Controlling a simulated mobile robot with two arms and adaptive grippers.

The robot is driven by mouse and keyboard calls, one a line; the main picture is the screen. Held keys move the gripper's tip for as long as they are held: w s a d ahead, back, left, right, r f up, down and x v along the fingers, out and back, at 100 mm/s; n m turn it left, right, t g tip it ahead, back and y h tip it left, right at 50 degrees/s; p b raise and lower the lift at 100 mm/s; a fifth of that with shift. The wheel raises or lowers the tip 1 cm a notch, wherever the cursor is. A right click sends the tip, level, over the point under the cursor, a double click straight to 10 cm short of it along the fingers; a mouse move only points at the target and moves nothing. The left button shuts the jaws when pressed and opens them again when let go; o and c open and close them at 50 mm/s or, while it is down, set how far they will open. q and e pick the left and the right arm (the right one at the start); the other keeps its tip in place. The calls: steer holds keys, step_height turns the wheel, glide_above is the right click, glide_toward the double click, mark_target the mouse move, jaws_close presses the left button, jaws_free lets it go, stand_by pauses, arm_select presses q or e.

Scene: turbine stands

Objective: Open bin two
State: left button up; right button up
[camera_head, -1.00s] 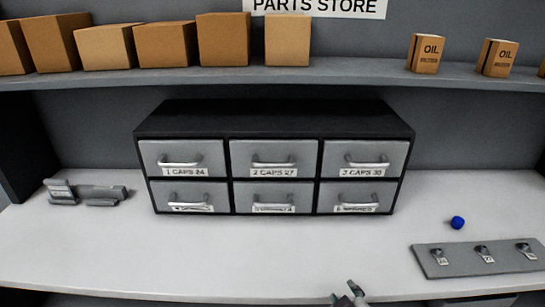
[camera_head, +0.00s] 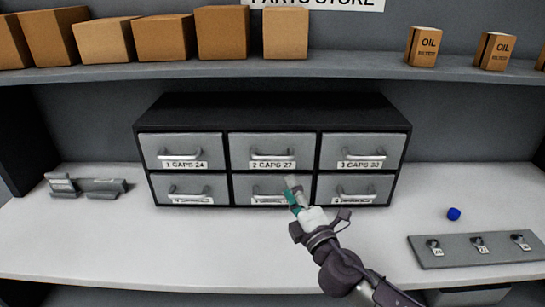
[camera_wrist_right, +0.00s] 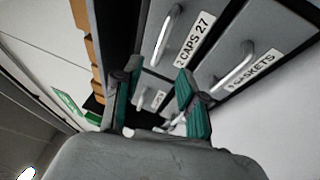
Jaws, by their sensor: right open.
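Bin two is the grey drawer labelled "2 CAPS 27" (camera_head: 250,144), top middle in the black cabinet (camera_head: 270,110). It is shut. Its metal handle (camera_head: 272,155) is free, and no finger touches it. My right gripper (camera_head: 293,188) is in front of the middle column, just below bin two's label, and covers part of the lower middle drawer (camera_head: 243,184). In the right wrist view my right gripper (camera_wrist_right: 158,95) has its teal fingers apart and empty, with bin two's handle (camera_wrist_right: 166,35) beyond them. My left gripper is not in view.
Several other shut drawers surround bin two, such as "1 CAPS 24" (camera_head: 180,150) and "3 CAPS 30" (camera_head: 363,150). A blue cap (camera_head: 453,214) and a grey plate with tags (camera_head: 475,250) lie at right. A grey holder (camera_head: 88,186) stands at left.

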mark_target(272, 158)
steer(key=p+x, duration=0.1)
steer(key=x, duration=1.1)
jaws_close()
